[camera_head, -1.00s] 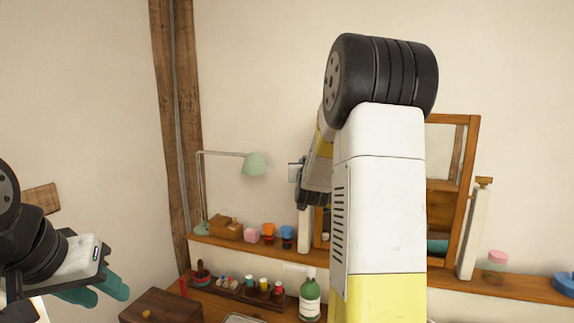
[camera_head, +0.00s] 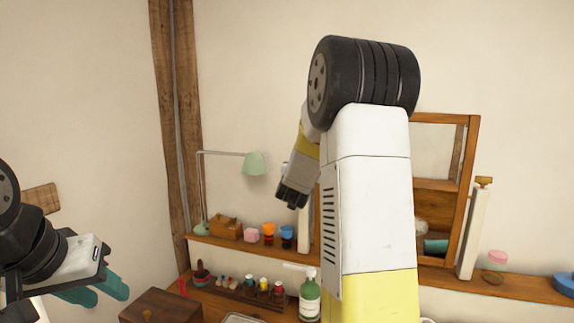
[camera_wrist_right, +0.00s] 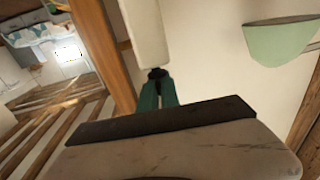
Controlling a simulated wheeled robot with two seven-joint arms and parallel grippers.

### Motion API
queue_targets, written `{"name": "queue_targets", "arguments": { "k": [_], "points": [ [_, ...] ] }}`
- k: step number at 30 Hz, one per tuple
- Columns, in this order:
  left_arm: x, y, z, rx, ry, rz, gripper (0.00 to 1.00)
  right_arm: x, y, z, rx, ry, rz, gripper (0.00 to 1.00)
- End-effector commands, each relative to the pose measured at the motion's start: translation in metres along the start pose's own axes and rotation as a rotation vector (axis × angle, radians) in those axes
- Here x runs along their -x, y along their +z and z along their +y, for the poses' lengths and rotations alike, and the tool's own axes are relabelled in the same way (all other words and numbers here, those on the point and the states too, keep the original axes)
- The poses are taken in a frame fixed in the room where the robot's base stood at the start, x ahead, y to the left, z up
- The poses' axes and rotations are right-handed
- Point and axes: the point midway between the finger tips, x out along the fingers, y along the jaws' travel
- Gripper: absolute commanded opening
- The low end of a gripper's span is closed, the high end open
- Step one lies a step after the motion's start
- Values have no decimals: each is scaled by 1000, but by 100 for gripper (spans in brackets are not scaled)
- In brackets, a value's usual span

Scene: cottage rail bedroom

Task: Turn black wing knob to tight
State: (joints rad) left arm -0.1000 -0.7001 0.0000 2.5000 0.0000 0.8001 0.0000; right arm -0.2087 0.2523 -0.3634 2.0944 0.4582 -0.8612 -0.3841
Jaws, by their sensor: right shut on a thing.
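The black wing knob (camera_wrist_right: 158,73) shows small and dark at the end of a white post (camera_wrist_right: 146,35) in the right wrist view. The teal fingertips of my right gripper (camera_wrist_right: 158,80) meet at it, shut on it, and cover part of it. In the head view my right gripper's dark body (camera_head: 292,193) is near the white post (camera_head: 305,232) at the mirror's left side; its fingertips and the knob are hidden there. The knob's turn angle cannot be read. My left gripper (camera_head: 98,291) is at the far left, its teal fingers apart and empty.
The wood-framed mirror (camera_head: 471,150) stands on the shelf (camera_head: 500,287), partly behind my right arm. A green lamp (camera_head: 254,164) stands left of the knob area. Small jars, a wooden box (camera_head: 225,228) and a green pump bottle (camera_head: 310,298) are below.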

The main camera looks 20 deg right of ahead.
Motion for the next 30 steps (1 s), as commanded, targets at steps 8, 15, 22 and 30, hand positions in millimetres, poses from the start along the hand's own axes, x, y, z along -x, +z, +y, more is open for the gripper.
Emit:
{"name": "queue_targets", "arguments": {
  "k": [8,15,22,30],
  "points": [
    [0,0,0,0,0,0,36,0,0,-6,2,238,2,0],
    [0,0,0,0,0,0,36,-1,0,-6,2,469,2,0],
    [0,0,0,0,0,0,36,-2,0,-5,1,690,3,0],
    [0,0,0,0,0,0,36,-3,1,-5,0,946,1,0]
  ]
}}
